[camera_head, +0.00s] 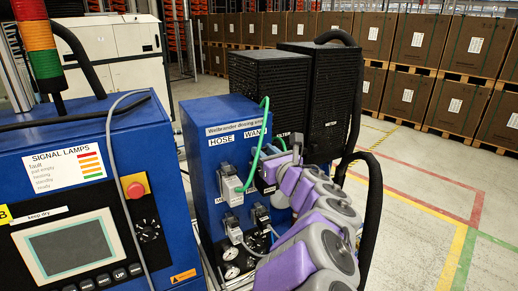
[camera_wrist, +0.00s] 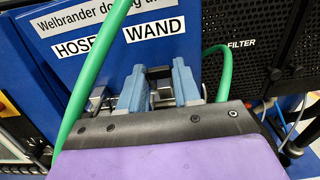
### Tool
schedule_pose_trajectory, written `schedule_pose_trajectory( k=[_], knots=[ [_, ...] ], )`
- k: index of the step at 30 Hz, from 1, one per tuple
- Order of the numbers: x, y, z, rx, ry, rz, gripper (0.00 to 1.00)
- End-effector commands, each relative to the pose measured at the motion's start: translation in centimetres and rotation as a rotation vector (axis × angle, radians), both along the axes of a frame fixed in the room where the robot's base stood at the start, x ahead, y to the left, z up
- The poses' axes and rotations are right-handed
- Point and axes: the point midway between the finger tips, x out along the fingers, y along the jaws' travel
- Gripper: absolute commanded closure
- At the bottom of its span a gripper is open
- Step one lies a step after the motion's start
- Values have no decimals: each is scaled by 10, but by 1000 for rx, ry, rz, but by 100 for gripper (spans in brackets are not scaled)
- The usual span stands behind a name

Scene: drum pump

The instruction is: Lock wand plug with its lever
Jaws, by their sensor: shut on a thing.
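The blue pump cabinet (camera_head: 208,128) carries HOSE and WAND labels. My gripper (camera_head: 268,174) reaches in from the right, under the WAND label (camera_head: 256,133). In the wrist view its two blue-grey fingers (camera_wrist: 158,78) stand a short way apart, with a dark part between them at the wand connection. My gripper is shut on part of the wand plug; whether this is its body or its lever I cannot tell. The gripper hides most of the plug and lever. A green cable (camera_wrist: 222,72) loops down behind the gripper on the right.
The grey hose plug (camera_head: 230,184) with its green cable (camera_head: 257,150) sits close left of the gripper. More connectors and gauges lie below. A black filter unit (camera_head: 270,85) stands behind. A control panel (camera_head: 75,245) is at left; open floor lies right.

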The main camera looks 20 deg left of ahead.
Motion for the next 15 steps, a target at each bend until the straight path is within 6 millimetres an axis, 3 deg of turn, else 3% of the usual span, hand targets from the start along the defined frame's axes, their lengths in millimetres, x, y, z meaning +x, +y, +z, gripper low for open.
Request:
schedule_pose_trajectory(
  k=[15],
  knots=[
    [-1, -2, -5, 28, -25, -1, 80]
  ],
)
